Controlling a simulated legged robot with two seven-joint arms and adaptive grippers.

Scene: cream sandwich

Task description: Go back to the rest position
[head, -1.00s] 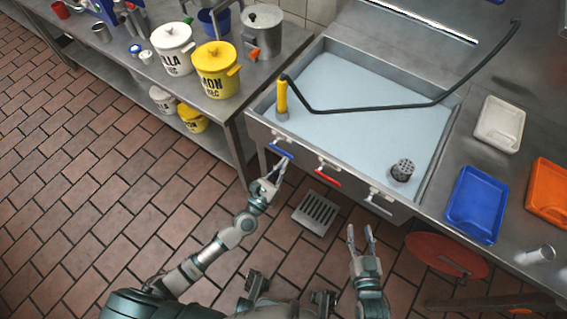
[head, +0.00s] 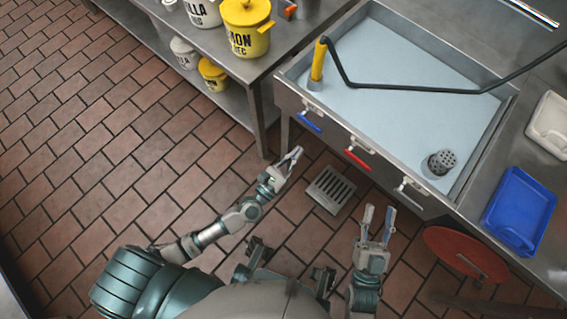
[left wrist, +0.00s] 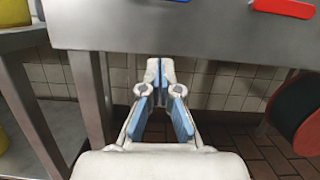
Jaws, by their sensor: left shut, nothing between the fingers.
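My left gripper (head: 291,157) is in front of the sink unit, below and left of the blue handle (head: 311,122), and apart from it. In the left wrist view its fingers (left wrist: 160,75) come together at the tips with nothing between them. My right gripper (head: 378,210) is held low in front of the sink, with its two fingers pointing up in the picture and a gap between them. It is empty.
The sink (head: 400,95) has red (head: 357,159) and white (head: 406,190) handles beside the blue one. A floor drain (head: 331,189) lies below. A red disc (head: 466,254) is right of my right gripper. The tiled floor at left is clear.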

